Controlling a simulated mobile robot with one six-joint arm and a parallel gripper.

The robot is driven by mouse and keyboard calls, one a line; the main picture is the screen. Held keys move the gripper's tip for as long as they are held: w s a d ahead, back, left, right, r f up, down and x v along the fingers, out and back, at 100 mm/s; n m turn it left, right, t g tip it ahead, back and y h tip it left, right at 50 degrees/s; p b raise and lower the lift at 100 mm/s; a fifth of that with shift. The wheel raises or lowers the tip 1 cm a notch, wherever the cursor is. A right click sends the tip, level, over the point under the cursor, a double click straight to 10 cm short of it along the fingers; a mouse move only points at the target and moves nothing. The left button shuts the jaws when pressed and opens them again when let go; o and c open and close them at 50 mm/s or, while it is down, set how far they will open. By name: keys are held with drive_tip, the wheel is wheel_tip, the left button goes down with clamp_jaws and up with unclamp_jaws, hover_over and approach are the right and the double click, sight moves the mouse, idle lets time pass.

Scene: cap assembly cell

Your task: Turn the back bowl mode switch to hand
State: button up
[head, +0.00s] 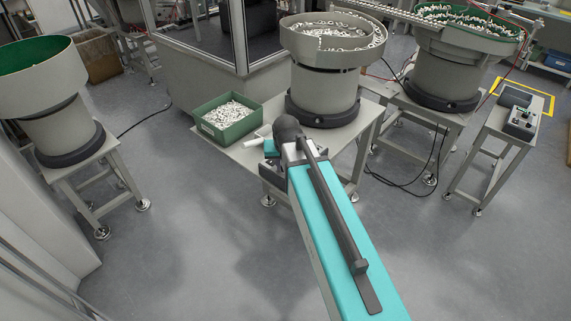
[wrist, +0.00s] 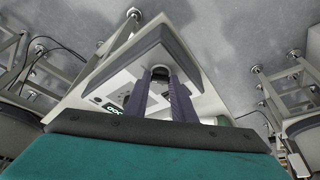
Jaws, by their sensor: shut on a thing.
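In the wrist view, a light control panel (wrist: 122,86) lies tilted under my gripper, with a small lit green display (wrist: 114,109) on it. A dark round switch knob (wrist: 160,71) stands between the tips of my gripper (wrist: 164,77), whose two dark purple fingers are shut on it. The knob's pointer and markings are hidden or too small, so its setting cannot be told. In the head view, my arm covers the gripper and the knob. The feeder bowl (head: 324,72) at the middle stands on a table just beyond my arm's end.
A green bin (head: 229,130) of white parts stands on the same table, left of the bowl. Another bowl (head: 455,60) stands at back right, beside a small stand with a control box (head: 522,119). A green-lined bowl (head: 45,85) stands at left. The floor between is clear.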

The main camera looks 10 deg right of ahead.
drive_tip(key=o, duration=1.1)
drive_tip(key=shift+w, duration=0.1)
drive_tip(key=shift+c, duration=0.2)
drive_tip(key=shift+r, duration=0.1)
drive_tip(key=d+b+v, duration=0.1)
drive_tip(key=v, duration=1.2)
drive_tip(key=shift+s+a+r, duration=0.2)
drive_tip(key=shift+a+r, duration=0.1)
drive_tip(key=shift+a, duration=0.2)
